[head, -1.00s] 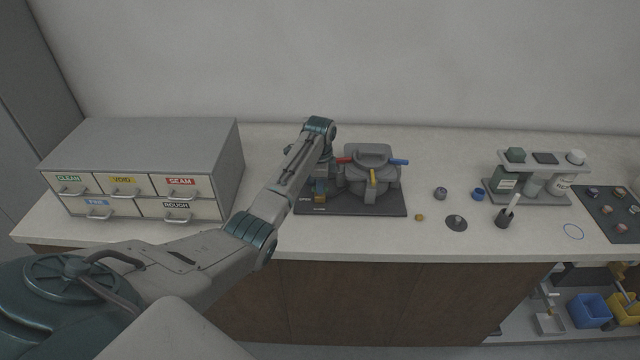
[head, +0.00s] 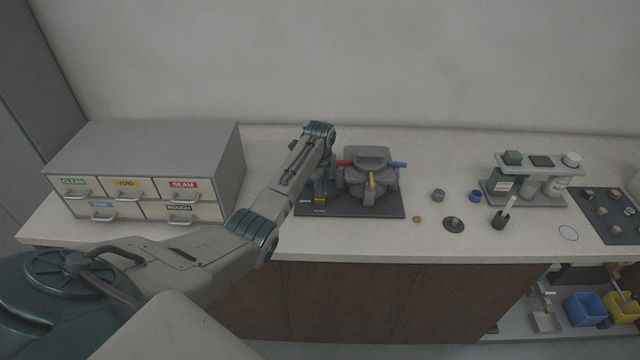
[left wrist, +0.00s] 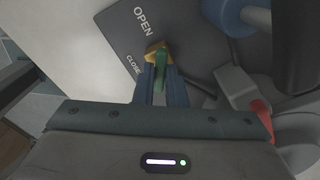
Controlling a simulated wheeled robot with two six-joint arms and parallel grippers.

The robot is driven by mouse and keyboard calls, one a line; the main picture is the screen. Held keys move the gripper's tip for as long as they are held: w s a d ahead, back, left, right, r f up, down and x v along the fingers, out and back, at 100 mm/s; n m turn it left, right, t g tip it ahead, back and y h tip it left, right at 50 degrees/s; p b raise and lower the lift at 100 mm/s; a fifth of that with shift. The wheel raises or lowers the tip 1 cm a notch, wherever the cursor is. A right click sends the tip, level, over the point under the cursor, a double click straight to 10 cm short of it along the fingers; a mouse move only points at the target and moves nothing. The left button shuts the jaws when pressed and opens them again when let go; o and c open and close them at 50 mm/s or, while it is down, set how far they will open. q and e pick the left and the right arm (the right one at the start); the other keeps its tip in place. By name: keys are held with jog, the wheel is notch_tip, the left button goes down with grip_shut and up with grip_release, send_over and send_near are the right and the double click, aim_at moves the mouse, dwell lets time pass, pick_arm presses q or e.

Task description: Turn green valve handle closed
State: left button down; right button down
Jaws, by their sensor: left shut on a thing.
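The green valve handle (left wrist: 161,70) shows in the left wrist view between the two fingers of my left gripper (left wrist: 161,84), which is shut on it. A brass-coloured valve part (left wrist: 155,49) sits just beyond the fingertips. The dark base plate carries a white OPEN label (left wrist: 144,21) and a CLOSE label (left wrist: 134,65) beside the valve. In the head view my left gripper (head: 320,191) points down at the left end of the press's plate and hides the handle. The grey mounting press (head: 371,178) stands just right of it. My right gripper is in neither view.
The press has a red lever (head: 343,162), a blue lever (head: 398,165) and a yellow one (head: 372,180) close by. A labelled drawer cabinet (head: 150,145) stands left. Small pucks, a cup and a bottle rack (head: 530,180) stand right.

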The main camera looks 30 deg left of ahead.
pick_arm(q)
jog(key=m+p, duration=0.1)
jog(key=m, duration=0.4)
jog(key=shift+r+m, duration=0.15)
jog(key=shift+m, duration=0.15)
jog(key=m, duration=0.4)
jog(key=shift+w+m+p, duration=0.1)
jog(key=shift+m+p, duration=0.2)
jog(key=shift+p, duration=0.05)
jog(key=shift+m, duration=0.6)
jog(key=c, duration=1.5)
grip_release()
